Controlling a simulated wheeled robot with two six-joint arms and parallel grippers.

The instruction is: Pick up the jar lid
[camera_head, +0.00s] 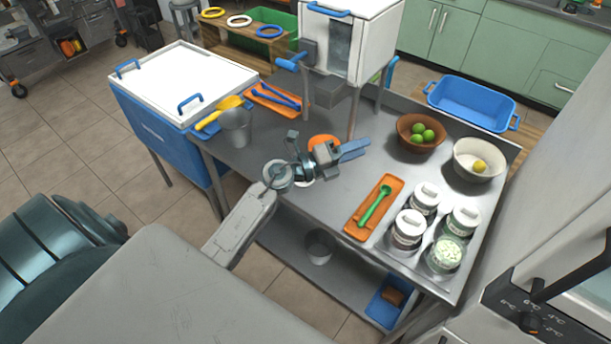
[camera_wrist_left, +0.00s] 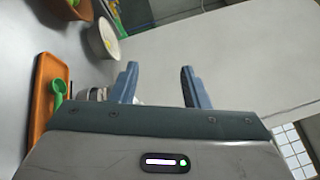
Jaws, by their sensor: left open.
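Several jars stand in a cluster at the right front of the metal table. The back-left jar (camera_head: 425,196), the front-left jar (camera_head: 409,228) and the back-right jar (camera_head: 463,221) have pale lids with raised handles. The front-right jar (camera_head: 446,255) shows pale green contents at its top, and I see no handled lid on it. My left gripper (camera_head: 352,149) is above the middle of the table, left of and apart from the jars. Its blue fingers (camera_wrist_left: 162,84) are open and empty. In the left wrist view the jars are mostly hidden behind the gripper. My right gripper is not in view.
An orange tray (camera_head: 361,222) with a green spoon (camera_head: 375,204) lies left of the jars. A brown bowl (camera_head: 404,139) of green fruit and a cream bowl (camera_head: 460,172) stand behind. The white press (camera_head: 375,45) rises at the back; a metal cup (camera_head: 236,128) stands left.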

